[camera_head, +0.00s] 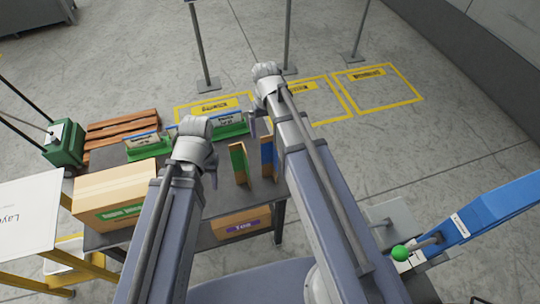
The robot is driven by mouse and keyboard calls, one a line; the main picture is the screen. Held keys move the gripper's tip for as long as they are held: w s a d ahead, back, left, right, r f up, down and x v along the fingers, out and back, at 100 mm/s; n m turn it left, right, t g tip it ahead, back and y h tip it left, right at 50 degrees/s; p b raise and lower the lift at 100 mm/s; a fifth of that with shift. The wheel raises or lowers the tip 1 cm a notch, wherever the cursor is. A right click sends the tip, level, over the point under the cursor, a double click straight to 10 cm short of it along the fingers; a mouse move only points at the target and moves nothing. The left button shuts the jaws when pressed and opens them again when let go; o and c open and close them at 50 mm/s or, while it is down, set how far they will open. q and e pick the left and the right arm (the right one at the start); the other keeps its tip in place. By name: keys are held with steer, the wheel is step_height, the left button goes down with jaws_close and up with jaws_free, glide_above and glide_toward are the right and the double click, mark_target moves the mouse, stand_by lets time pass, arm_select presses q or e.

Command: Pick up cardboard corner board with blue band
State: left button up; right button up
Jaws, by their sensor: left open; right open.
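The cardboard corner board with the blue band (267,153) stands upright on the dark table, its right side partly hidden by my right arm. A similar board with a green band (238,162) stands upright just left of it. My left gripper (211,178) is open and empty, left of the green-banded board. My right gripper (254,124) is open and empty, above and beyond the boards, apart from them. My wrists hide parts of both grippers.
A cardboard box with a green label (115,192) is on the table's left side. Green holders with signs (231,124) line the back edge. A box with a purple label (241,225) is below the tabletop. A blue machine part (495,212) is at right.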

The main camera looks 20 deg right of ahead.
step_height(320, 180, down, 8)
steer(key=b, duration=0.7)
steer(key=shift+b, duration=0.4)
steer(key=shift+r, duration=0.1)
steer(key=c, duration=1.3)
